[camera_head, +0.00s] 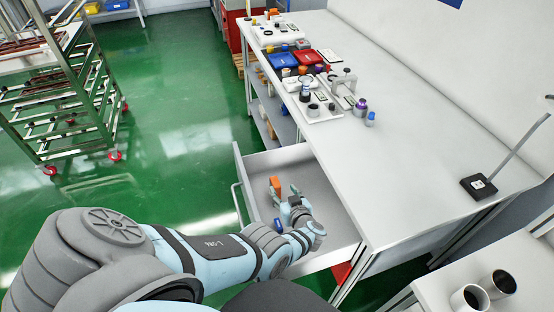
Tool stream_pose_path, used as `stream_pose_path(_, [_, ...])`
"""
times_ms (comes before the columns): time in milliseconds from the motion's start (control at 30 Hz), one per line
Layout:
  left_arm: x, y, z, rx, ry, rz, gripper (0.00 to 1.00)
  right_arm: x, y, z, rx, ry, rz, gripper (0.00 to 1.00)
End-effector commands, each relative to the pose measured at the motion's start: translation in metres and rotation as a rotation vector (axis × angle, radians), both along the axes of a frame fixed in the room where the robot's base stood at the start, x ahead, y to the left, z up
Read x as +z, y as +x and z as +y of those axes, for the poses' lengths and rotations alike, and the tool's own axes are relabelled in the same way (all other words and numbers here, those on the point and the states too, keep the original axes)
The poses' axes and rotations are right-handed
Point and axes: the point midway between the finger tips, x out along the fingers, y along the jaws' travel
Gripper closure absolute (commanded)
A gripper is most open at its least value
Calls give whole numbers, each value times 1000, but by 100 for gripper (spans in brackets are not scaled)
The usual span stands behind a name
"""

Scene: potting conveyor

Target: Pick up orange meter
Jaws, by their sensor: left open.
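The orange meter (275,186) is a small upright-looking orange shape inside the open drawer (326,198) under the white workbench. My left gripper (285,199) reaches into the drawer from the left. It is open, with its fingertips close to the near side of the meter. The lower part of the meter is partly hidden by the gripper, and I cannot tell whether they touch. My right gripper is not in view.
The long white bench (400,130) holds a cluster of bottles, trays and tools at its far end. A black stand (478,187) is at the right. Two cups (469,298) stand at lower right. A wheeled rack (62,98) is at left on open green floor.

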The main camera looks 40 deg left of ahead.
Motion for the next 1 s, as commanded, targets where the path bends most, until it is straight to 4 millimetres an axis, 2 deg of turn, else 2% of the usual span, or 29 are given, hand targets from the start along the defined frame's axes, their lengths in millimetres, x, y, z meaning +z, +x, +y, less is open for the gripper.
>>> stream_pose_path(33, [-19,8,11,0,1,-2,52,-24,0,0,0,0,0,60])
stream_pose_path(100, [-25,16,23,0,1,-2,52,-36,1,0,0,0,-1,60])
stream_pose_path(333, [-33,29,43,-2,0,-3,52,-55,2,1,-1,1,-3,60])
stream_pose_path(500, [-52,42,67,-1,2,-4,52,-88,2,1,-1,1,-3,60])
stream_pose_path(600, [-52,48,74,-3,0,-4,52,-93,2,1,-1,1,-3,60])
stream_pose_path(767, [-48,48,74,-3,-1,-3,52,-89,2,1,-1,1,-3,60])
stream_pose_path(1000, [-47,48,74,-3,0,-4,88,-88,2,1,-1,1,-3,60])
